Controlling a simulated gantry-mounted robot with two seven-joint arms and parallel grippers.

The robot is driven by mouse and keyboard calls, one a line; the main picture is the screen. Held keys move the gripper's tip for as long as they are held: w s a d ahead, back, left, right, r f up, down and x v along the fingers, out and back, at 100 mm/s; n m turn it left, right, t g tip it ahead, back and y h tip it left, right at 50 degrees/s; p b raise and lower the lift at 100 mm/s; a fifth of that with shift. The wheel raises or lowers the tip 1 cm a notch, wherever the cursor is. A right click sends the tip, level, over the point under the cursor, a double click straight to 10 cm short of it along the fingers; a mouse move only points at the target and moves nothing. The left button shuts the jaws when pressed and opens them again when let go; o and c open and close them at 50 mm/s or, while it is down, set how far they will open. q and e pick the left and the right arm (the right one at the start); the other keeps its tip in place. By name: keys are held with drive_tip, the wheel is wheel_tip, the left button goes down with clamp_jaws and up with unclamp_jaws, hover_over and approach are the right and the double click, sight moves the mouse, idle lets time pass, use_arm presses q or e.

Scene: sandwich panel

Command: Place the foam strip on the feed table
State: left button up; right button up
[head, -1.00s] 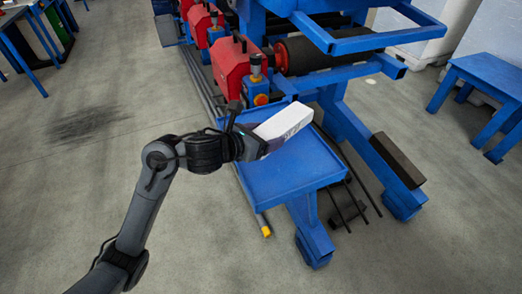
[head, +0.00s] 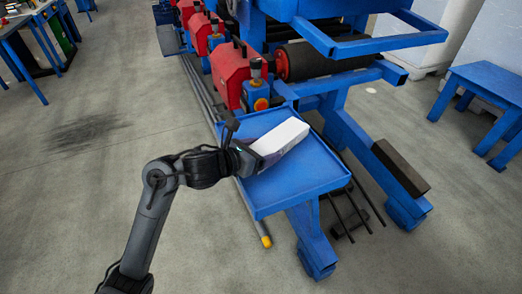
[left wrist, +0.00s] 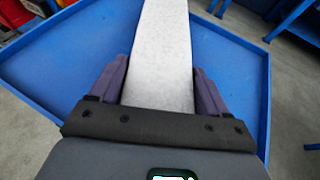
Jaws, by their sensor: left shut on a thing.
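The foam strip is a white block (head: 281,136) in the head view. My left gripper (head: 258,158) is shut on its near end. In the left wrist view the foam strip (left wrist: 162,60) runs away from me between the two purple fingers (left wrist: 160,90). The feed table is a blue tray-like top with a raised rim (head: 300,190), and its surface (left wrist: 235,75) fills much of the left wrist view. The strip is over the table top. I cannot tell whether it touches the surface. My right gripper is not in view.
Behind the feed table stands a blue machine with red housings (head: 232,72) and a dark roller (head: 325,60). A blue bench (head: 485,85) stands at the right. A yellow-tipped bar (head: 266,241) sticks out below the table's left side.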

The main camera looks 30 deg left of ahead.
use_arm(q)
drive_tip(key=o, duration=1)
drive_tip(key=shift+r, duration=0.1)
drive_tip(key=shift+s+r+p, duration=0.1)
drive_tip(key=shift+r+p, duration=0.05)
drive_tip(key=shift+p, duration=0.25)
drive_tip(key=shift+p+v, duration=2.35)
drive_tip(key=shift+v, duration=3.55)
